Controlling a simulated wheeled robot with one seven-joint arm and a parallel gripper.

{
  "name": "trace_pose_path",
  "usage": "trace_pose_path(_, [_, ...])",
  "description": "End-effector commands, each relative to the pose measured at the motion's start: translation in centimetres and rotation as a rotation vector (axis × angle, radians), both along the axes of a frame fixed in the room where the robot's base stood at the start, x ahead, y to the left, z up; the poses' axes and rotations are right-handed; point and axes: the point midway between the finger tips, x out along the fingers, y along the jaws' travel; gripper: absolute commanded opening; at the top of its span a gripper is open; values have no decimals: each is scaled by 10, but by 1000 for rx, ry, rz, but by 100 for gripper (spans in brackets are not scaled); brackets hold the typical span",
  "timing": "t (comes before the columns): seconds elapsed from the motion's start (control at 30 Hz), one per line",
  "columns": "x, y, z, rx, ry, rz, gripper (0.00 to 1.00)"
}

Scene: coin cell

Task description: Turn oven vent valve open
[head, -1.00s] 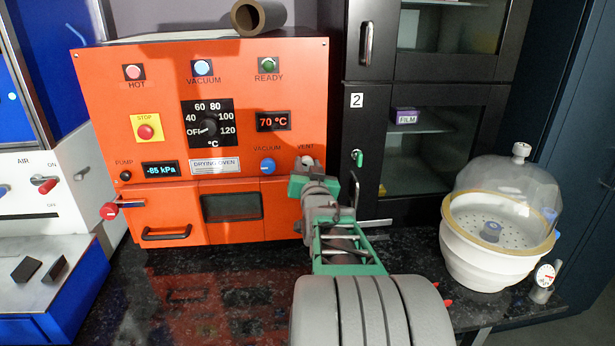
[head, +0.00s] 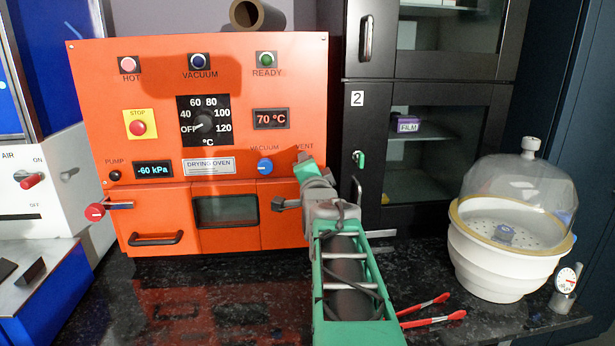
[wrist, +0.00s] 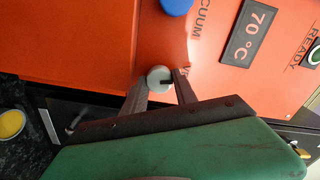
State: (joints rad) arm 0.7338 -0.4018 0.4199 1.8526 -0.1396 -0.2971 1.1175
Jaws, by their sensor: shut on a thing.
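The orange drying oven (head: 300,90) stands on the black counter. Its vent valve is a pale round knob (wrist: 159,79) on the front panel in the wrist view, with a dark mark on its face. My gripper (wrist: 163,88) is shut on this knob, one finger on each side. In the head view my gripper (head: 306,165) is at the panel's right edge under the VENT label and hides the knob. The blue vacuum knob (head: 265,166) is just left of it. The pressure display (head: 153,170) reads -60 kPa, and the vacuum lamp (head: 199,62) is dark blue.
A black cabinet (head: 359,130) stands close on the right of the oven. A domed white desiccator (head: 490,265) and red-handled tongs (head: 430,318) are on the counter at right. A red-tipped handle (head: 96,211) sticks out at the oven's left.

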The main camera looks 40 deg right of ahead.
Motion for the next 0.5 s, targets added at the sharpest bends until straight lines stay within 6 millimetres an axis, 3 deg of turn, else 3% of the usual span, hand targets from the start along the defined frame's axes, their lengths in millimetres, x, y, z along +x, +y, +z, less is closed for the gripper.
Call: trace_pose_path(0.5, [0,0,-2,182,-123,1,0])
